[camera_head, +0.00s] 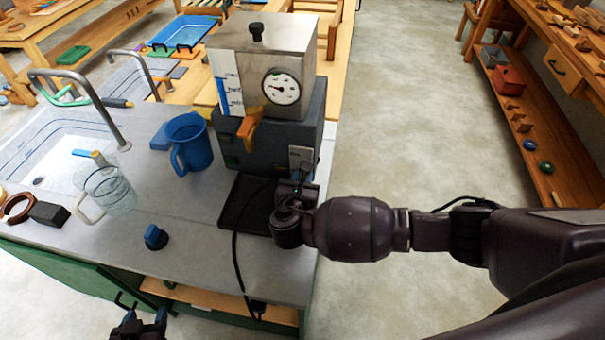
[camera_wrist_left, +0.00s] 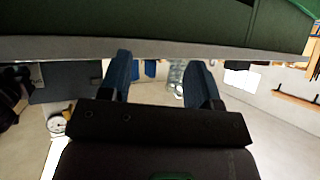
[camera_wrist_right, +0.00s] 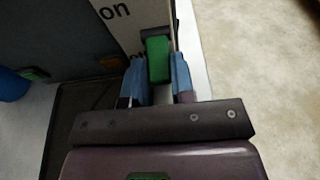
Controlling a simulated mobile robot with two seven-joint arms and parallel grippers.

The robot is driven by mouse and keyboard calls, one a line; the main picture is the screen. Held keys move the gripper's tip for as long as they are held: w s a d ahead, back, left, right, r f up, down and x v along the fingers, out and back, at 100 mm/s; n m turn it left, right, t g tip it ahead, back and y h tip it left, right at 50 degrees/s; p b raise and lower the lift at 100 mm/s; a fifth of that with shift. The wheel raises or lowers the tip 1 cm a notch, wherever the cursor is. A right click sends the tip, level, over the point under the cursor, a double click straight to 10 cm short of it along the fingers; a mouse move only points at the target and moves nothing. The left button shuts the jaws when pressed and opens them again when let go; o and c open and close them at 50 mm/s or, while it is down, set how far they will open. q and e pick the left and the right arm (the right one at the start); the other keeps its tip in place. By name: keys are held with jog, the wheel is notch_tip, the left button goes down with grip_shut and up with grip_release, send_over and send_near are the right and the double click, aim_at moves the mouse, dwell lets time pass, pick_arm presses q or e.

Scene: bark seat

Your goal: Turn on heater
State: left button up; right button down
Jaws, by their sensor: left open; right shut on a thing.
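The heater is a steel box (camera_head: 262,65) with a round gauge (camera_head: 281,86), standing on a dark grey base (camera_head: 250,150) near the counter's right edge. A light switch plate (camera_head: 301,156) is on the base's front right; in the right wrist view it reads "on" (camera_wrist_right: 113,12) above a green switch (camera_wrist_right: 158,60). My right gripper (camera_wrist_right: 157,82) is at this plate, its blue fingers shut on the green switch. In the head view the arm and wrist partly hide that spot. My left gripper (camera_head: 145,318) is open and empty, below the counter's front edge.
A blue jug (camera_head: 190,143), a clear jug (camera_head: 112,190) and a small blue-topped object (camera_head: 155,237) stand on the counter (camera_head: 190,265). A black tray (camera_head: 247,205) lies before the heater. Sink and faucets are left. Open floor (camera_head: 410,110) lies right.

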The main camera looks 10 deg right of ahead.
jog(key=g, duration=0.1)
jog(key=r+g+y, duration=0.1)
jog(key=shift+s+g, duration=0.1)
jog(key=shift+g, duration=0.3)
pick_arm(q)
jog(key=shift+s+f, duration=0.1)
jog(key=shift+s, duration=0.35)
pick_arm(e)
jog(key=g, duration=0.1)
jog(key=r+g+y, duration=0.1)
jog(key=g, duration=0.1)
jog(key=r+g+y, duration=0.1)
jog(key=shift+w+d+g, duration=0.1)
jog(key=shift+w+g, duration=0.2)
jog(key=shift+g, duration=0.1)
jog(key=shift+r, duration=0.1)
jog(key=c, duration=1)
grip_release()
jog(key=shift+o, duration=0.2)
pick_arm(q)
jog(key=shift+w, duration=0.1)
pick_arm(e)
jog(key=v, duration=1)
jog(key=shift+s+r, duration=0.15)
jog(key=shift+r, duration=0.25)
